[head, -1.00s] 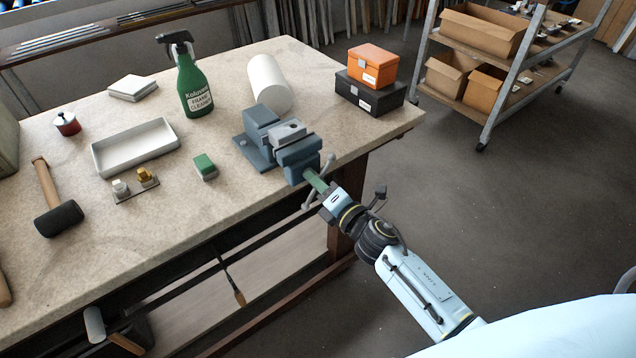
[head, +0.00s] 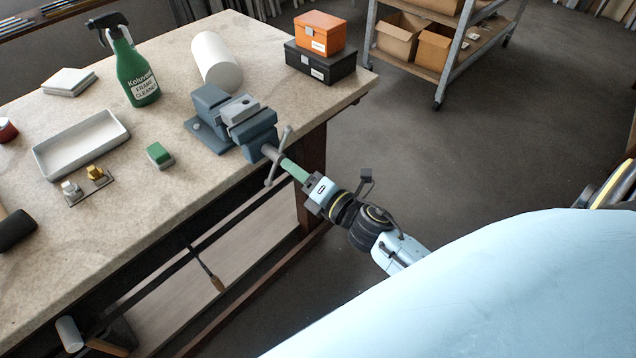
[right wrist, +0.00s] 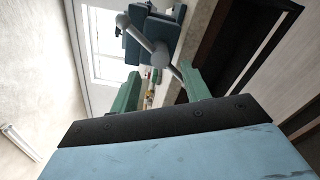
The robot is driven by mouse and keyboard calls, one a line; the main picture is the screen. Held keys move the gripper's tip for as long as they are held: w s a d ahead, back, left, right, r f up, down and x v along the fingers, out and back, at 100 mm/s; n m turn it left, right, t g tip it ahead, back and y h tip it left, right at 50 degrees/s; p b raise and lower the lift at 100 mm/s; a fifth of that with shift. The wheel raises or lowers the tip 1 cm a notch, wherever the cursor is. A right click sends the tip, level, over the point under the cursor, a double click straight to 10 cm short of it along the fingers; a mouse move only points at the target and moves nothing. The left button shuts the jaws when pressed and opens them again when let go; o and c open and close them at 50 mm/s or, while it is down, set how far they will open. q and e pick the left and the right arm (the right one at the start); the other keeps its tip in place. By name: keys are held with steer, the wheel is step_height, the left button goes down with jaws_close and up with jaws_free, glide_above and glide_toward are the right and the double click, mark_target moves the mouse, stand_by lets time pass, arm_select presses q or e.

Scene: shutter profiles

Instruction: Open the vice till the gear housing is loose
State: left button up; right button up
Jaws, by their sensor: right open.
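The blue-grey vice (head: 255,130) stands at the table's edge in the head view. The light grey gear housing (head: 238,108) sits between its jaws; I cannot tell whether a gap shows. The grey handle bar (head: 270,178) crosses the screw at the vice's front and slants upward to the right. My right gripper (head: 285,162), with green fingers, is open just in front of the handle, pointing at the screw. In the right wrist view, the handle bar (right wrist: 146,40) and screw end lie beyond and between the open fingertips (right wrist: 160,70). My left gripper is not in view.
A green spray bottle (head: 135,70), white cylinder (head: 215,60), white tray (head: 80,148) and green-topped block (head: 160,155) stand on the table (head: 130,215). An orange box (head: 318,33) sits on a black case (head: 320,64) behind the vice.

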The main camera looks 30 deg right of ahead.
steer(key=v, duration=0.6)
steer(key=shift+s, duration=0.3)
steer(key=shift+f, duration=0.1)
